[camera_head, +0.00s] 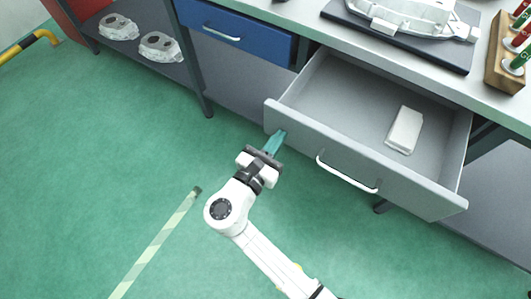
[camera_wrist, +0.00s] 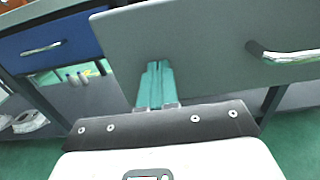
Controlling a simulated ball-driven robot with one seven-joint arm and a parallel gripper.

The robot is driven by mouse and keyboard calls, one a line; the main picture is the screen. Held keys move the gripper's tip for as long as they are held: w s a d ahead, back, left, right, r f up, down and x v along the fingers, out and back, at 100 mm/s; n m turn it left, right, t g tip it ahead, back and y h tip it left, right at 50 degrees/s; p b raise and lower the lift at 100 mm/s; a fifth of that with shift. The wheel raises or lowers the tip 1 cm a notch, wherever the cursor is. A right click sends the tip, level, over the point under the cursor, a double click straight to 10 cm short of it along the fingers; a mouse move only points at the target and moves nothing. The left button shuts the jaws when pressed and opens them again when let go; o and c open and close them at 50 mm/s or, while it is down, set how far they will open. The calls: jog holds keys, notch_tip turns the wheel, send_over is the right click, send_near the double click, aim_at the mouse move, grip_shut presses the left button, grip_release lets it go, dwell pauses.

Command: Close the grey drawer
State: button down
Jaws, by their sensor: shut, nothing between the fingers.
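The grey drawer (camera_head: 300,130) stands open, pulled out from under the bench top, with a white block (camera_head: 404,130) lying inside. Its bar handle (camera_head: 346,176) is on the front panel; the handle also shows at the right in the wrist view (camera_wrist: 288,57). My gripper (camera_head: 275,141) is shut and empty, with teal fingers. Its tips are at the left part of the drawer's front panel, left of the handle. In the wrist view the fingers (camera_wrist: 156,84) point at the grey panel (camera_wrist: 190,40); I cannot tell whether they touch it.
A shut blue drawer (camera_head: 237,32) is to the left of the grey one. The bench top holds a casting on a dark plate (camera_head: 400,35) and a wooden rack (camera_head: 507,62). Castings (camera_head: 160,46) lie on a low shelf at left. The green floor in front is clear.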

aim_at(319, 89)
jog(key=b+x, duration=0.4)
jog(key=x, duration=1.9)
jog(key=shift+d+f, duration=0.1)
jog(key=shift+f, duration=0.05)
jog(key=shift+w+d, duration=0.1)
jog(key=shift+w, duration=0.15)
jog(key=shift+w+r, duration=0.15)
jog(key=shift+r, duration=0.05)
jog(key=shift+d+r, duration=0.1)
jog(key=shift+d, duration=0.05)
